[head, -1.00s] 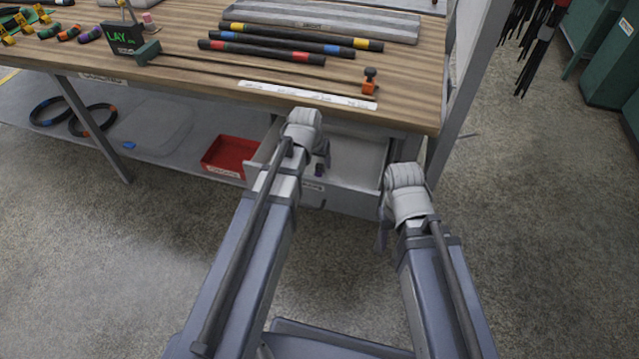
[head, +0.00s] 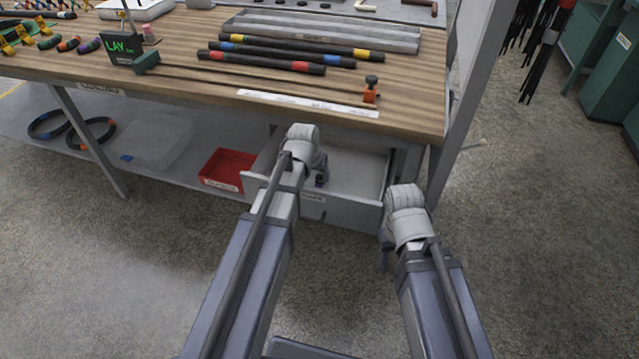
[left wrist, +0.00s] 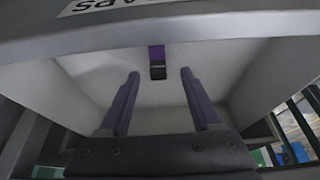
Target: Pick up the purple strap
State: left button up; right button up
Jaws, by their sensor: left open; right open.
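The purple strap (left wrist: 157,54), with a dark end piece, shows in the left wrist view against the pale inside of the open drawer (left wrist: 250,75). My left gripper (left wrist: 159,74) is open, with one finger on each side of the strap in that view. Nothing is between its fingers; the exact gap in depth to the strap cannot be told. In the head view my left gripper (head: 322,178) hangs over the open drawer, and I cannot make out the strap there. My right gripper (head: 385,255) hangs right of and in front of the drawer, open and mostly hidden by its wrist.
The drawer's front panel (head: 345,210) stands out under the workbench (head: 410,105). A red bin (head: 226,168) is left of it on the lower shelf. Hoses (head: 270,62) and a white strip (head: 300,102) lie on the bench.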

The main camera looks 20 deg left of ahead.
aim_at(319, 179)
pick_arm(q)
jog(key=b+x, duration=0.3)
jog(key=x, duration=0.1)
jog(key=shift+w+d+f+b, duration=0.15)
jog(key=shift+w+f+b, duration=0.05)
jog(key=shift+f+b, duration=0.1)
jog(key=shift+r, duration=0.1)
grip_shut()
